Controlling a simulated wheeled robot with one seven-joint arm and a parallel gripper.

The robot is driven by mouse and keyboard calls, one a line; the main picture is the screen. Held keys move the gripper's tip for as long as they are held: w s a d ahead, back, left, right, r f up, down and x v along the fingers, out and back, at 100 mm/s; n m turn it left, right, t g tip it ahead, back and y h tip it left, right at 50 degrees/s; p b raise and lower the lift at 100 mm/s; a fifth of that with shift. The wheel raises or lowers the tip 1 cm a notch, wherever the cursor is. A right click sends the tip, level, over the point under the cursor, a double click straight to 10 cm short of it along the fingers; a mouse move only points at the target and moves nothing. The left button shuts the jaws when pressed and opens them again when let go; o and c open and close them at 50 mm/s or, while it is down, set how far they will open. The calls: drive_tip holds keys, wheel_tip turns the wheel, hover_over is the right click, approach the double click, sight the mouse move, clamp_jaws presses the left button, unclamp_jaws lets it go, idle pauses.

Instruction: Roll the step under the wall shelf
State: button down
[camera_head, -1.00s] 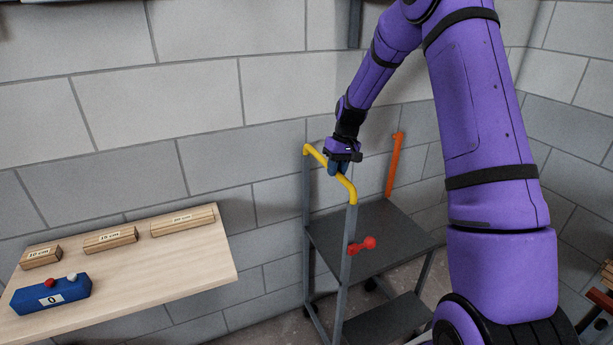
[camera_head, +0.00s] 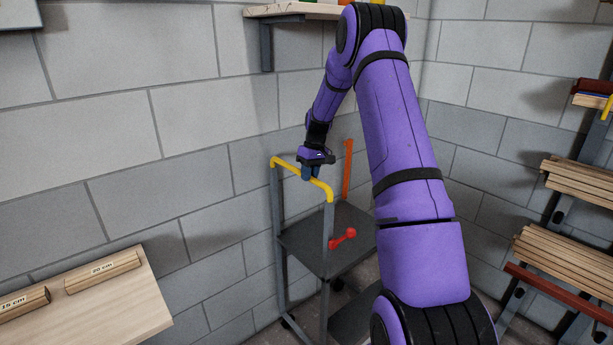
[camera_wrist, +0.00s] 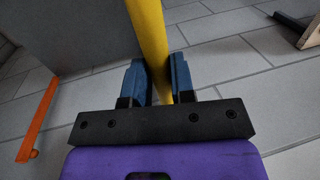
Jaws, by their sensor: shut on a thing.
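The step (camera_head: 325,243) is a grey rolling frame with dark treads, a yellow top rail (camera_head: 289,167), a red lever (camera_head: 343,239) and an orange upright bar (camera_head: 347,170). It stands close to the block wall, partly hidden behind my arm. My gripper (camera_head: 308,175) is shut on the yellow rail, near its middle. In the wrist view the rail (camera_wrist: 148,35) passes between the two blue fingers (camera_wrist: 155,80). The wall shelf (camera_head: 300,11) is a pale board on a dark bracket at the top, above and behind the step, partly cut off and partly hidden by my arm.
A wooden table (camera_head: 130,305) with labelled wooden blocks (camera_head: 103,272) is at the lower left. Racks of wooden battens (camera_head: 570,262) stand at the right. Open wall lies between the table and the step.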

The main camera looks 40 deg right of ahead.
drive_tip(key=shift+d+r, duration=0.1)
drive_tip(key=shift+d, duration=0.25)
drive_tip(key=c, duration=1)
unclamp_jaws()
drive_tip(key=shift+d, duration=0.1)
drive_tip(key=shift+r, duration=0.1)
drive_tip(key=r, duration=0.3)
drive_tip(key=d+r, duration=0.1)
drive_tip(key=r, duration=0.3)
drive_tip(key=d+r, duration=0.1)
drive_tip(key=r, duration=0.2)
drive_tip(key=shift+r, duration=0.15)
